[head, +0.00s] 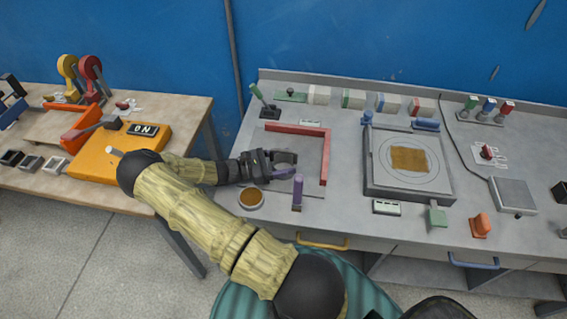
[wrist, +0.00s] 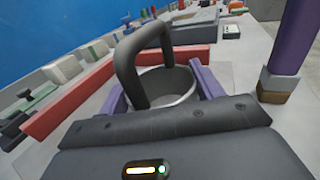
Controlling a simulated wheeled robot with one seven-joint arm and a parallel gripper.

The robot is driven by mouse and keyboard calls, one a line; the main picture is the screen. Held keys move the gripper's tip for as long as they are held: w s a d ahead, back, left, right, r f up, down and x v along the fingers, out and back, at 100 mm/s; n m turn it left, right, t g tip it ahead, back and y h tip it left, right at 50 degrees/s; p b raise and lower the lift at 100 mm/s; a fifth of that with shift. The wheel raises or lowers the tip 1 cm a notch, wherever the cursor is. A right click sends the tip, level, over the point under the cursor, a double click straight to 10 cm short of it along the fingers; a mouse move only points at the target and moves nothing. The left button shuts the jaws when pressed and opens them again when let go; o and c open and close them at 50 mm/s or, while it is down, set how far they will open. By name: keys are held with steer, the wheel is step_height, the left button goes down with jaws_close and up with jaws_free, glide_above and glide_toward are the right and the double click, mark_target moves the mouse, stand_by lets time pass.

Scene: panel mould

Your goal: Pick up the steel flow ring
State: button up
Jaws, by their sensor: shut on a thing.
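The steel flow ring (wrist: 178,84) is a grey open ring, and a dark arched handle (wrist: 144,48) rises at it in the wrist view. My gripper (wrist: 162,92) has its purple fingers on either side of the ring and is shut on it. In the head view my gripper (head: 283,166) reaches in from the left, low over the grey plate inside the red L-shaped bar (head: 324,160). The ring (head: 286,157) shows there only as a small grey shape at the fingers. Whether its underside touches the plate cannot be told.
A purple-handled tool (head: 298,188) stands upright close by my gripper. A round dish with brown contents (head: 251,206) sits nearby. A square plate with a tan patch (head: 385,185) lies to the right. Several small blocks line the back of the bench.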

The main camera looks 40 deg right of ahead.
mark_target(284, 150)
step_height(284, 150, up, 10)
steer(key=shift+r+b, duration=0.1)
steer(key=shift+b, duration=0.65)
